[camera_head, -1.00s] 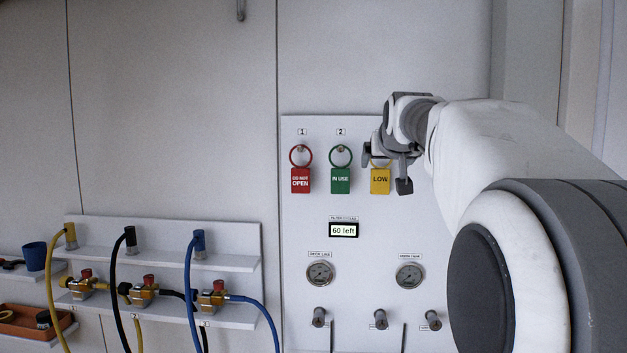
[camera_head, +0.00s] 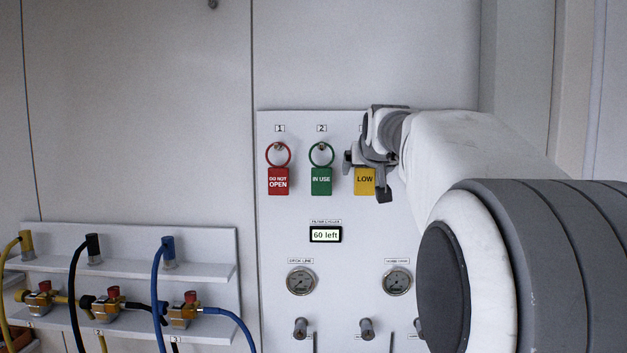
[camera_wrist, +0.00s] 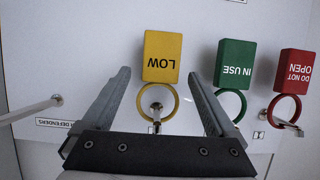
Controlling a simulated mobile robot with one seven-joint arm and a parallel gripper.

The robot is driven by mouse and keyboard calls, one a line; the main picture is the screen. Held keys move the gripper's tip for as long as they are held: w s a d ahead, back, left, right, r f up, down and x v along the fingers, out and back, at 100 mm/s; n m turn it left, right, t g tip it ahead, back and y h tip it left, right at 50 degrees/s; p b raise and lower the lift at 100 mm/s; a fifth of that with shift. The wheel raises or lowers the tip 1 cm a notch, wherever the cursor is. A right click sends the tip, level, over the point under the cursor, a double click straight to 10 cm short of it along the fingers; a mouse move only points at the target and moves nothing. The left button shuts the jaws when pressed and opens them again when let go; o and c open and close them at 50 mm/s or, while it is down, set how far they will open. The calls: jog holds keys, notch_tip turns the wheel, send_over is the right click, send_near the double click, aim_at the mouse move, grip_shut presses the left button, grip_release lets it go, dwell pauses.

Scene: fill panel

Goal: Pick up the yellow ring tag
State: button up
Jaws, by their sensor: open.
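The yellow ring tag, marked LOW (camera_head: 365,181), hangs on the panel, its ring hidden behind my gripper in the head view. In the wrist view the yellow tag (camera_wrist: 162,57) appears upside down, its ring around a metal peg. My gripper (camera_wrist: 166,84) is open, with one finger on each side of the yellow tag's ring. The fingers look apart from the tag, and nothing is held. In the head view my gripper (camera_head: 367,178) is in front of the panel at the yellow tag. How far the fingertips are from the panel is hard to tell.
A green IN USE tag (camera_head: 321,181) hangs close beside the yellow one, and a red DO NOT OPEN tag (camera_head: 278,181) further left. The right finger in the wrist view is near the green ring (camera_wrist: 231,104). Gauges and knobs sit lower on the panel (camera_head: 285,220).

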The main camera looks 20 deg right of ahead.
jog(key=shift+w, duration=0.15)
jog(key=shift+c, duration=0.8)
grip_shut()
jog(key=shift+r, duration=0.15)
